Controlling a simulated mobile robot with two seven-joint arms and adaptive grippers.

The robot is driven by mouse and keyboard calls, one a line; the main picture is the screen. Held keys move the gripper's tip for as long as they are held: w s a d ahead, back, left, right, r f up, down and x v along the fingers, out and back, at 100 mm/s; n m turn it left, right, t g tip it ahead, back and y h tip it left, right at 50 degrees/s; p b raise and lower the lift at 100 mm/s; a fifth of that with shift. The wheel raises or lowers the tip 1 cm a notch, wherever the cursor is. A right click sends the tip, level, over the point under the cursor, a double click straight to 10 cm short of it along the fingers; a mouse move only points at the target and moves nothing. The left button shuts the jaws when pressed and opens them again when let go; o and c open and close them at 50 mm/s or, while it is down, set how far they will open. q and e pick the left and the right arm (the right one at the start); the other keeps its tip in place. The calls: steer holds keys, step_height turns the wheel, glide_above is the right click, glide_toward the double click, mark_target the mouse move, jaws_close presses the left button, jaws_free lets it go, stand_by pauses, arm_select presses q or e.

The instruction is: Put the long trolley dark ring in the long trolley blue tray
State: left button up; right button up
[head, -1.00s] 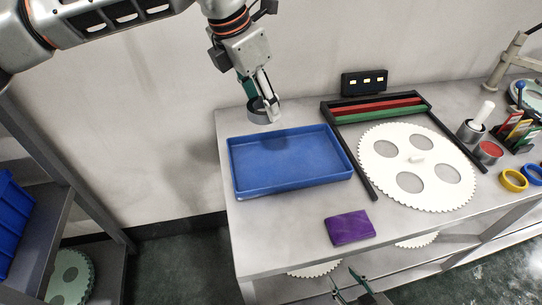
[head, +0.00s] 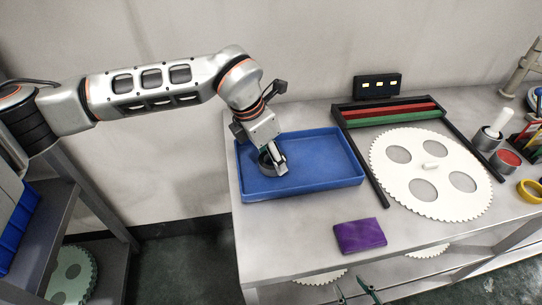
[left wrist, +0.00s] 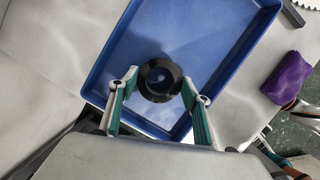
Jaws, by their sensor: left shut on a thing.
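The dark ring (head: 266,165) is in my left gripper (head: 275,160), whose fingers are shut on it. In the left wrist view the dark ring (left wrist: 160,96) sits between the two fingertips (left wrist: 160,82), over the blue tray's floor. The blue tray (head: 325,178) lies on the long trolley's top at its left end; it also fills the middle of the left wrist view (left wrist: 108,45). The ring appears inside the tray's outline; I cannot tell whether it touches the floor. My right gripper (head: 356,290) shows at the bottom edge of the head view, fingers apart and empty.
A purple block (head: 360,236) lies in front of the tray. A large white toothed disc (head: 430,197) and a black rack with red and green bars (head: 390,110) are to the right. Grey cups (head: 487,138) and a yellow ring (head: 530,191) stand farther right.

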arm_select(q)
steer(key=shift+f, duration=0.2)
steer(key=o, duration=1.2)
steer(key=p+v, duration=0.1)
steer(key=v, duration=1.1)
